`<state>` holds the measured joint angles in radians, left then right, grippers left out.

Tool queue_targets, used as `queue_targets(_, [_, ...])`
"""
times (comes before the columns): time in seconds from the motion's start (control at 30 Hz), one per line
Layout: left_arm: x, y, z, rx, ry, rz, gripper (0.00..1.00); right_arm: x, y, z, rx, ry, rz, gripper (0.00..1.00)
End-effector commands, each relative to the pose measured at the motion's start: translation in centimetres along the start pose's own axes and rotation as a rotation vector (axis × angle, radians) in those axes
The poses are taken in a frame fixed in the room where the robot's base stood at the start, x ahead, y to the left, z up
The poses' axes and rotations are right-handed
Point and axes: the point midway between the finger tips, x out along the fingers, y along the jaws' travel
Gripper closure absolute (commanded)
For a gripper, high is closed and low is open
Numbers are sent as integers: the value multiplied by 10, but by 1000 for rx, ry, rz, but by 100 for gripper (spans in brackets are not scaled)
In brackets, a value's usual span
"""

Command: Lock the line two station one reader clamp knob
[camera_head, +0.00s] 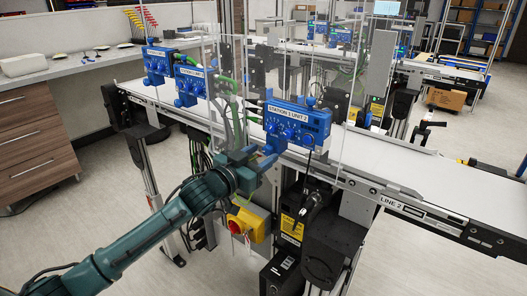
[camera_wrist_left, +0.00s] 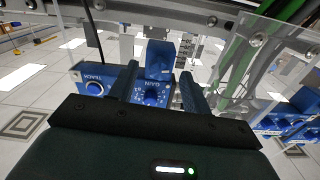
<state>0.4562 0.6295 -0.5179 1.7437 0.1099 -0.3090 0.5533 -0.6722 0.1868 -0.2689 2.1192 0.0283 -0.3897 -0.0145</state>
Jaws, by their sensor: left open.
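A blue reader unit labelled "STATION 1 UNIT 2" (camera_head: 297,125) is mounted over the belt edge marked "LINE 2". Several blue knobs are on its face, and a small blue knob (camera_head: 311,102) stands at its top; I cannot tell which is the clamp knob. My left gripper (camera_head: 268,155) is open, just below the unit's left lower side. In the left wrist view its fingers (camera_wrist_left: 158,88) are apart, with the knob marked GAIN (camera_wrist_left: 152,96) seen between them. A blue block (camera_wrist_left: 160,58) shows beyond that knob. I see no contact. My right gripper is out of view.
Clear panels (camera_head: 350,90) stand around the unit. Two similar blue units (camera_head: 188,82) (camera_head: 157,65) are further left along the belt (camera_head: 430,170). A yellow box with a red button (camera_head: 243,226) hangs below the belt near my left arm.

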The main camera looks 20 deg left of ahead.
Motion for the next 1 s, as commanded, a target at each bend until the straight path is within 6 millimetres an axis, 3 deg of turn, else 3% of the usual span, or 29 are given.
queue_targets(0.2, [16,0,0,1,0,1,52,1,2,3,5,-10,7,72])
queue_targets(0.47, [17,0,0,1,0,0,52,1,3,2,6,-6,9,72])
queue_targets(1.0, [16,0,0,0,0,0,94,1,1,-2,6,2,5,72])
